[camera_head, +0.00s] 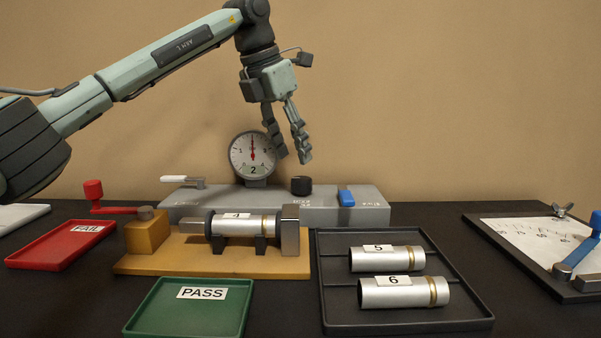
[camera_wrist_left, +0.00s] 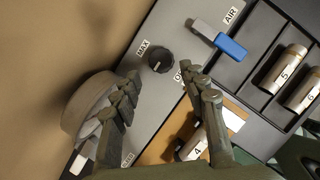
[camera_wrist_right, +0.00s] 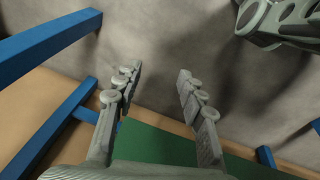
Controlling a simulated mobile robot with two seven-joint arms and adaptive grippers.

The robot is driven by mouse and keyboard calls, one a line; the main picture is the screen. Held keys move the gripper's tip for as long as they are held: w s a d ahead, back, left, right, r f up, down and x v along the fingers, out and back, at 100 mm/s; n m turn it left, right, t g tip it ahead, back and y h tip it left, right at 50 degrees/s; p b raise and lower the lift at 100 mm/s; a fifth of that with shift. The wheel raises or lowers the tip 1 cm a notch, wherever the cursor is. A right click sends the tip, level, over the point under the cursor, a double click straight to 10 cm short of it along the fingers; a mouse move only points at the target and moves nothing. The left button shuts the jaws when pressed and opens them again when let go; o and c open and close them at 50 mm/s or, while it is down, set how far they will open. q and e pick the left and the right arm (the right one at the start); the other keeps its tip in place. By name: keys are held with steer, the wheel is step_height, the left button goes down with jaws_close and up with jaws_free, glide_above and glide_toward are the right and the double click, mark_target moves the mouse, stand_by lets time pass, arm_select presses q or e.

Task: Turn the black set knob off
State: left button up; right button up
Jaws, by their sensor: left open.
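The black set knob (camera_head: 301,186) stands on top of the grey box (camera_head: 375,208), right of the round dial gauge (camera_head: 253,156). In the left wrist view the knob (camera_wrist_left: 161,62) sits between a MAX label and a partly hidden label starting with O. A small light mark shows on it; its exact direction is hard to tell. My left gripper (camera_head: 294,158) is open and empty, pointing down just above the knob, not touching it. In the left wrist view its fingertips (camera_wrist_left: 162,80) lie either side just short of the knob. My right gripper (camera_wrist_right: 160,72) is open and empty, away from the box.
A blue lever (camera_head: 346,197) labelled AIR is right of the knob; a white-handled lever (camera_head: 182,180) is at the box's left. In front stand a wooden fixture (camera_head: 140,265) holding tube 4, a black tray (camera_head: 410,325) with tubes 5 and 6, a green PASS tray (camera_head: 185,322) and a red FAIL tray (camera_head: 50,252).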

mark_target(301, 178)
arm_select(q)
steer(key=x, duration=0.5)
steer(key=shift+s+f, duration=0.15)
steer(key=shift+f, duration=0.1)
steer(key=shift+w+d+f, duration=0.2)
steer(key=shift+f, duration=0.45)
steer(key=shift+c, duration=0.7)
steer(key=c, duration=0.7)
steer(key=shift+c, duration=0.2)
arm_select(e)
steer(key=shift+s+d+f, duration=0.25)
steer(key=shift+s+f, duration=0.6)
